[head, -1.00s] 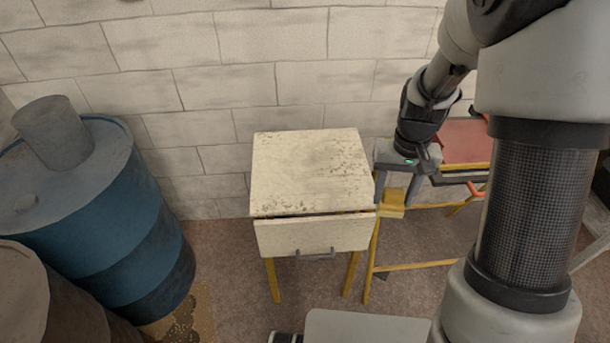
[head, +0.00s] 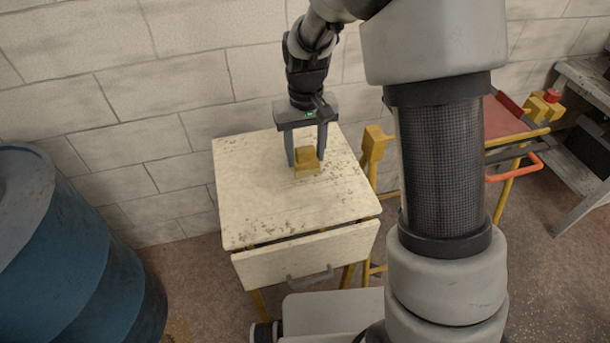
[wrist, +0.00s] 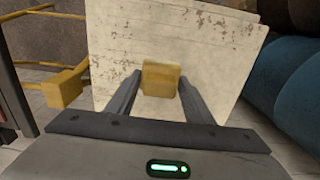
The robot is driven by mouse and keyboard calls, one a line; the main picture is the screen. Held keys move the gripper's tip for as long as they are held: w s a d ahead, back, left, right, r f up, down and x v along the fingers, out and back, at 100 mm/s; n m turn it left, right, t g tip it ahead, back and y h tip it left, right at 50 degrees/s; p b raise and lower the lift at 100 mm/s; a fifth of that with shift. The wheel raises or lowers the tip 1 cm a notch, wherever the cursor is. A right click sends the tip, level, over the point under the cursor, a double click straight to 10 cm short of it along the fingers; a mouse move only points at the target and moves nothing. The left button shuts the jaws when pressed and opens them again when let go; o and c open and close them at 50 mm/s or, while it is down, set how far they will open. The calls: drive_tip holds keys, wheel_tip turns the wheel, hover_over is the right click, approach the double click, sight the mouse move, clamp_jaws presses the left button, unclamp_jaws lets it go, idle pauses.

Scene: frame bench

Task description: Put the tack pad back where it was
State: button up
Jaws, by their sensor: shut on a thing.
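The tack pad appears to be the small yellow block (head: 307,164), with a raised part on top. My gripper (head: 306,161) is shut on it, one finger at each side, and points down over the worn cream top of a small cabinet (head: 250,190). The block is low over the rear right part of that top; I cannot tell whether it touches. In the wrist view the block (wrist: 160,79) sits between the fingertips of my gripper (wrist: 160,92), with the cream cabinet top (wrist: 215,55) behind it.
The cabinet's drawer front (head: 300,262) stands slightly out. A yellow frame with a red top (head: 497,115) and an orange handle (head: 520,171) stands to the right. A blue drum (head: 60,250) is at the left. Most of the cabinet top is clear.

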sight(305, 172)
drive_tip(key=shift+s+f+b, duration=0.1)
drive_tip(key=shift+f+b, duration=0.2)
drive_tip(key=shift+f, duration=3.1)
drive_tip(key=shift+f, duration=0.2)
drive_tip(key=o, duration=1)
drive_tip(key=shift+r, duration=0.15)
